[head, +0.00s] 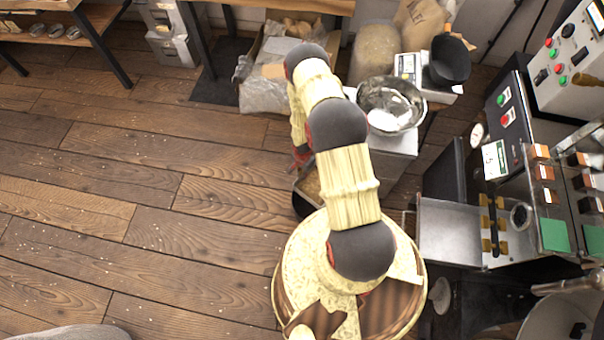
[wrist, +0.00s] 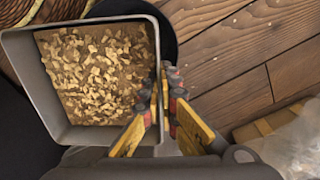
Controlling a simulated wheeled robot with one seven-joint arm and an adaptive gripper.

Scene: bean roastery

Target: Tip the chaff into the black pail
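The chaff tray (wrist: 95,138) is a grey square metal box with pale flakes of chaff (wrist: 95,75) spread over its bottom. My gripper (wrist: 164,85) has its fingers close together on either side of the tray's right wall and appears shut on it. In the head view the tray (head: 308,205) shows partly beside my arm, with my gripper (head: 301,156) mostly hidden. A dark, round-edged thing (wrist: 170,38), perhaps the black pail, shows under and behind the tray in the wrist view. The tray hides most of it.
A steel bowl (head: 391,105) stands on a pale cabinet right of my arm. A black container (head: 450,62) stands beside a scale (head: 408,66) behind it. The roaster (head: 480,160) is at right. The plank floor (head: 150,190) at left is clear except for scattered flakes.

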